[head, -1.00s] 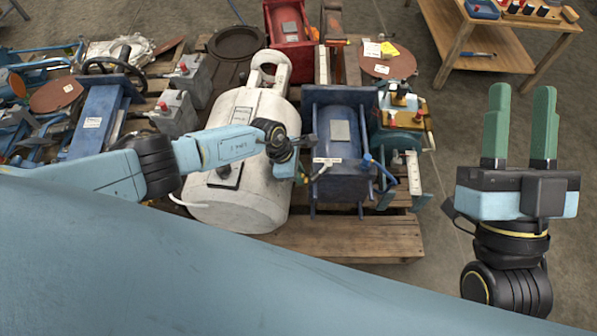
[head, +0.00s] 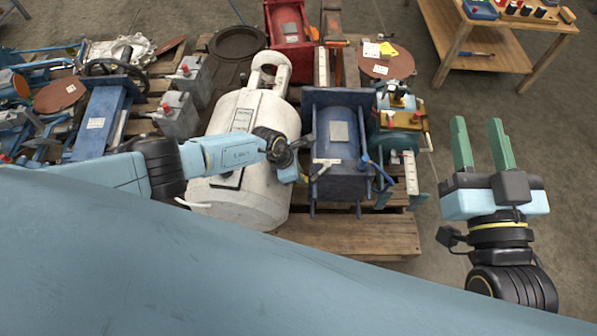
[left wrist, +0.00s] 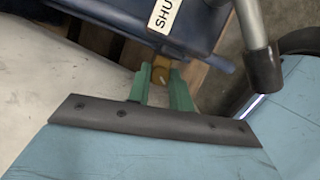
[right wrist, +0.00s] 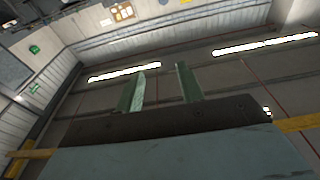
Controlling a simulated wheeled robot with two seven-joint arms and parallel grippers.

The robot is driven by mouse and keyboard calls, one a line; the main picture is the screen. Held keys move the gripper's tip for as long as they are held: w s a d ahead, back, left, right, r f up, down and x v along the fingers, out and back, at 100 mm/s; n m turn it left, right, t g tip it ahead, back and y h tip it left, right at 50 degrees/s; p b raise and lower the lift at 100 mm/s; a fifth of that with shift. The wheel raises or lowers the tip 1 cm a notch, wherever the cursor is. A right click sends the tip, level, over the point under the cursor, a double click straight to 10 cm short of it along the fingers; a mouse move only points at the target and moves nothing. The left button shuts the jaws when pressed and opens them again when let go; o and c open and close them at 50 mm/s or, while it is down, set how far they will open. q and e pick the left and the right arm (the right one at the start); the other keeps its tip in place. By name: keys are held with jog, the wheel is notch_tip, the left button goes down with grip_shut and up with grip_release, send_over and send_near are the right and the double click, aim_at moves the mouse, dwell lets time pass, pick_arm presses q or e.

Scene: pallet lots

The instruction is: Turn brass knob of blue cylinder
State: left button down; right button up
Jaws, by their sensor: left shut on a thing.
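The blue cylinder (head: 352,178) stands on the pallet, right of the white tank, with a grey plate on top. Its edge also shows in the left wrist view (left wrist: 205,28), with a white label. The brass knob (left wrist: 161,68) is small and sits below that edge, between the green fingers of my left gripper (left wrist: 160,80). The gripper is shut on the knob. In the head view the fingers and knob are too small and covered to tell apart. My right gripper (head: 477,122) is open and empty, right of the pallet, pointing up.
The white tank (head: 258,205) is close under my left forearm. A grey bar (left wrist: 257,40) stands close to the right of the left fingers. A teal machine (head: 397,135) is right of the cylinder. A wooden bench (head: 500,65) is at the back right. The front pallet boards (head: 350,240) are bare.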

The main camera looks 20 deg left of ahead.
pick_arm(q)
jog(key=c, duration=1.3)
grip_release()
jog(key=shift+o, duration=0.2)
pick_arm(e)
jog(key=shift+f, duration=0.1)
pick_arm(q)
jog(key=shift+r, duration=0.15)
jog(key=shift+p+v, duration=0.85)
jog(key=shift+v, duration=0.1)
pick_arm(e)
jog(key=s+d+f+g+h+p, duration=0.2)
jog(key=s+d+f+g+h, duration=0.1)
jog(key=f+g, duration=0.65)
jog(key=s+d+f+m+g+h+p, duration=0.1)
jog(key=s+d+f+g, duration=0.15)
jog(key=s+f, duration=0.2)
jog(key=s+d+f+g+h+p, duration=0.1)
jog(key=s+d+f+g+p, duration=0.15)
jog(key=s+f, duration=0.2)
pick_arm(q)
jog(key=p+v, duration=0.2)
jog(key=v, duration=0.9)
pick_arm(e)
notch_tip(320, 180, down, 8)
jog(key=d+g, duration=0.1)
jog(key=d, duration=0.1)
jog(key=shift+s+d+h, duration=0.15)
jog(key=shift+d+h, duration=0.05)
jog(key=shift+h, duration=0.2)
